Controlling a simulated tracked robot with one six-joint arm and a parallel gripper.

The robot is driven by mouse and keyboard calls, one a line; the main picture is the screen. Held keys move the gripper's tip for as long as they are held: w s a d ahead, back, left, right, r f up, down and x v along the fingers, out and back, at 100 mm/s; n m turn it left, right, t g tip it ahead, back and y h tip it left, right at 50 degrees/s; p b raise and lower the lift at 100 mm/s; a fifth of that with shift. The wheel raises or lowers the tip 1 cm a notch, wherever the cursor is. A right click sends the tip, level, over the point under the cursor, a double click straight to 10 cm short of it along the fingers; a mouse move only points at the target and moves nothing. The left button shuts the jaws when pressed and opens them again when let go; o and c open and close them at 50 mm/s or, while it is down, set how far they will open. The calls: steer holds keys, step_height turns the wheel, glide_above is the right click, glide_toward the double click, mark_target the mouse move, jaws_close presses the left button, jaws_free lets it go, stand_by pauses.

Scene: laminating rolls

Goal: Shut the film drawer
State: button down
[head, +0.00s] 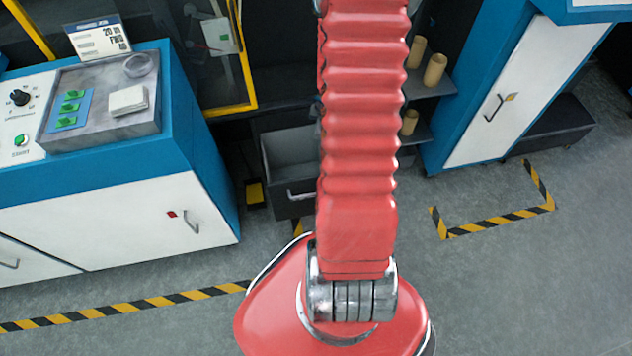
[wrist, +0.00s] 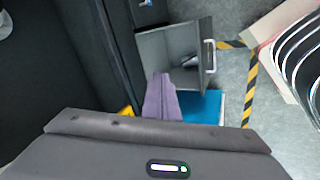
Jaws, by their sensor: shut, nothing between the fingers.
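The film drawer (head: 290,150) is a grey, open-topped box low in the dark machine, and it stands pulled out. Its front carries a metal handle (head: 300,194); my arm hides its right part in the head view. In the wrist view the drawer (wrist: 160,45) is seen from above, with its handle (wrist: 210,56) on the right and a small grey item inside. My gripper (wrist: 161,80) shows as a closed, purple-grey finger tip by the drawer's lower edge in the picture; contact cannot be told. It holds nothing. The head view hides the gripper behind my arm.
A blue and white control cabinet (head: 115,205) stands left of the drawer. Shelves with tan rolls (head: 435,70) and a blue-white cabinet (head: 505,90) stand right. Striped tape (head: 495,220) marks the floor, which is clear in front. A blue panel (wrist: 203,106) lies below the drawer in the wrist view.

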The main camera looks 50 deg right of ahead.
steer(key=s+a+f+n+t+y, duration=0.1)
steer(key=s+f, duration=0.4)
steer(key=f, duration=0.5)
steer(key=s+a+f+n+t+y, duration=0.1)
steer(key=s+f, duration=0.4)
steer(key=f, duration=0.6)
steer(key=shift+s+a+f+n+t+y, duration=0.15)
steer(key=shift+s+a+n+t+y, duration=0.2)
steer(key=shift+a+y, duration=0.65)
steer(key=shift+a, duration=0.15)
glide_toward(312, 183)
steer(key=f, duration=0.1)
steer(key=w+a+f, duration=0.1)
steer(key=f, duration=0.1)
steer(key=shift+w+a+f, duration=0.1)
steer(key=shift+w+a, duration=0.15)
steer(key=shift+w, duration=0.05)
steer(key=shift+w+d, duration=0.4)
steer(key=shift+w, duration=0.15)
